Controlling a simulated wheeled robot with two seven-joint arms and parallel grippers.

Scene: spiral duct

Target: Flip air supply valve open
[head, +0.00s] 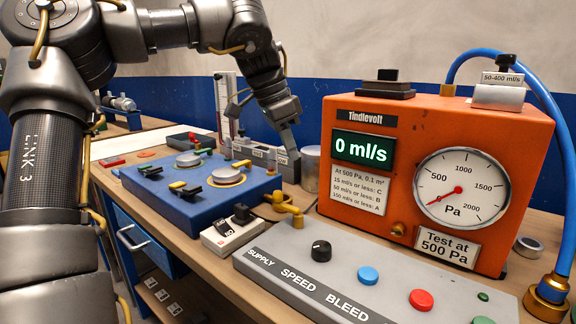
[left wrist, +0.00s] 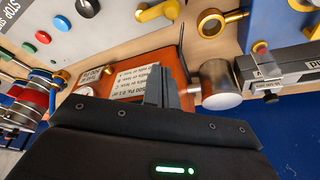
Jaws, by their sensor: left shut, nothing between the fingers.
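A yellow lever valve (head: 287,206) stands on the bench between the blue fixture and the grey control panel, at the panel's SUPPLY end. Its yellow handle also shows at the top of the left wrist view (left wrist: 157,12). My left gripper (head: 291,146) is shut and empty, pointing down behind the valve, beside the orange tester's left side. In the left wrist view its closed fingers (left wrist: 163,92) appear in front of the orange tester, apart from the yellow handle. My right gripper is in neither view.
The orange tester (head: 395,120) reads 0 ml/s and its gauge needle is near the low end. The grey panel (head: 262,262) carries a black knob and coloured buttons. A metal cylinder (head: 311,170), a blue fixture (head: 205,205) and a small switch box (head: 228,236) crowd the bench.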

